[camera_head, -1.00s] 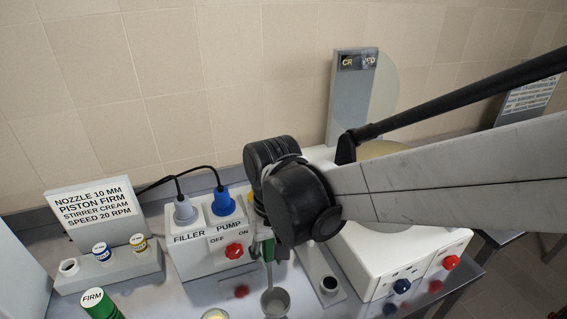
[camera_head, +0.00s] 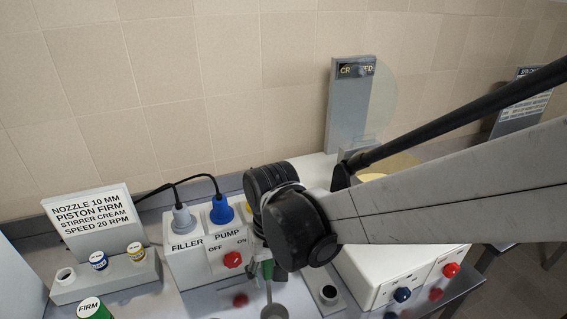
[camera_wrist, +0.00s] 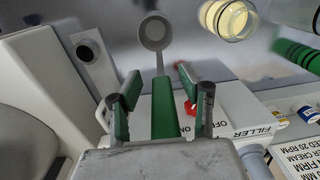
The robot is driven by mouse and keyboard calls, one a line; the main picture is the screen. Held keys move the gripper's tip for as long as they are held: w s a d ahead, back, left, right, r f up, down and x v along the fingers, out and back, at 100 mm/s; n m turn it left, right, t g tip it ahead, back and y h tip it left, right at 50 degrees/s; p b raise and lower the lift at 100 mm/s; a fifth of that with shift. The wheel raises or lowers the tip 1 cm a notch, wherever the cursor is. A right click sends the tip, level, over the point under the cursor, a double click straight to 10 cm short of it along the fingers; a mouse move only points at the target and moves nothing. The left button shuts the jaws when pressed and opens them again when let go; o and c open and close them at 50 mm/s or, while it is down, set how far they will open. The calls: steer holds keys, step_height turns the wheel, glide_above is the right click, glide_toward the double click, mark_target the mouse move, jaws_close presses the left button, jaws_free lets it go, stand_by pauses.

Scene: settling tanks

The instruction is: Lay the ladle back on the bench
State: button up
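The ladle has a green handle (camera_wrist: 165,108) and a grey round bowl (camera_wrist: 155,32). In the wrist view the handle runs between the two green-padded fingers of my gripper (camera_wrist: 158,78), with visible gaps on both sides, so the gripper looks open around it. The bowl points away from my palm, over the grey bench (camera_wrist: 195,60). In the head view my wrist hides most of the handle, and the bowl (camera_head: 273,312) shows at the bottom edge. I cannot tell whether the ladle touches the bench.
The filler and pump box (camera_head: 195,255) with a red knob stands just left of my gripper. A white machine (camera_head: 380,265) stands to the right. A grey block with a dark hole (camera_head: 329,292) is beside the bowl.

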steer(key=shift+r, duration=0.1)
step_height(320, 180, up, 12)
steer(key=s+d+m+t, duration=0.2)
steer(key=d+t, duration=0.1)
steer(key=d, duration=0.9)
steer(key=s+d+m+t, duration=0.2)
steer(key=d+t, duration=0.2)
steer(key=d, duration=0.8)
steer(key=shift+d+m, duration=0.3)
steer(key=shift+d, duration=0.05)
step_height(320, 180, down, 6)
steer(key=b, duration=0.5)
steer(key=shift+r, duration=0.15)
